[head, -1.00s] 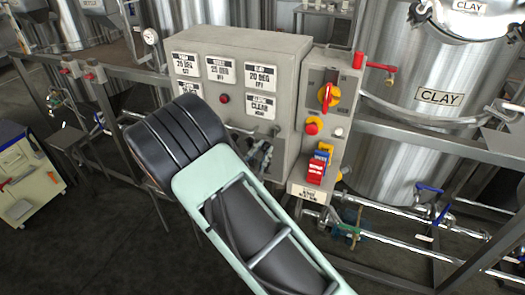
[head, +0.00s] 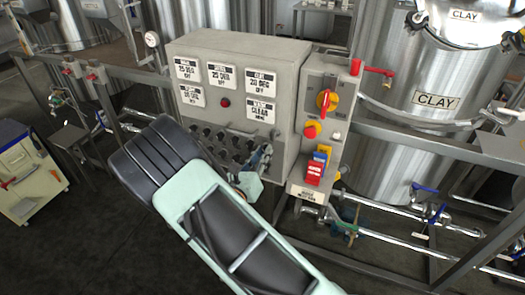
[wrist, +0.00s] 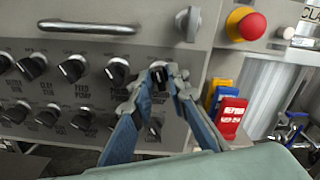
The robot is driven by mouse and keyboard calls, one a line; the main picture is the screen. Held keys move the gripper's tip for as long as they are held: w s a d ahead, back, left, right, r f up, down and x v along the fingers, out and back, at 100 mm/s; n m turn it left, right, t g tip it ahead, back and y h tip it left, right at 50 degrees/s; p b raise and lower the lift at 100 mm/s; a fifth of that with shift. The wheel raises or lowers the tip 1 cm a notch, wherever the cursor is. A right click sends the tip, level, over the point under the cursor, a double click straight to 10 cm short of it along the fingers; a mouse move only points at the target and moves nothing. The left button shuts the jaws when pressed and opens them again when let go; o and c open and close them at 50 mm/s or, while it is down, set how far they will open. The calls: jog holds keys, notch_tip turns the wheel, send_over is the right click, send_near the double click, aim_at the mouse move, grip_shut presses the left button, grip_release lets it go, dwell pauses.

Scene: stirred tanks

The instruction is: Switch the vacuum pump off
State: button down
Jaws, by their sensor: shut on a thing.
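A grey control box carries two rows of black knobs. They show in the wrist view, with the feed pump knob (wrist: 72,67) and another pump knob (wrist: 117,70) in the upper row. My gripper (wrist: 160,80) is shut on the rightmost upper-row knob (wrist: 157,66). The fingers cover most of that knob and its label, so I cannot read whether it is the vacuum pump's. In the head view my gripper (head: 262,158) is at the lower right of the control box (head: 285,85).
Right of the knobs are a red emergency button (wrist: 252,26) on yellow and blue, yellow and red tags (wrist: 231,112). A bar handle (wrist: 88,27) runs above the knobs. A grey selector (wrist: 188,22) sits above my gripper. A steel clay tank (head: 435,130) stands at right.

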jog(key=shift+n+p, duration=0.3)
jog(key=shift+n, duration=0.6)
jog(key=c, duration=2.1)
grip_release()
jog(key=v, duration=1.2)
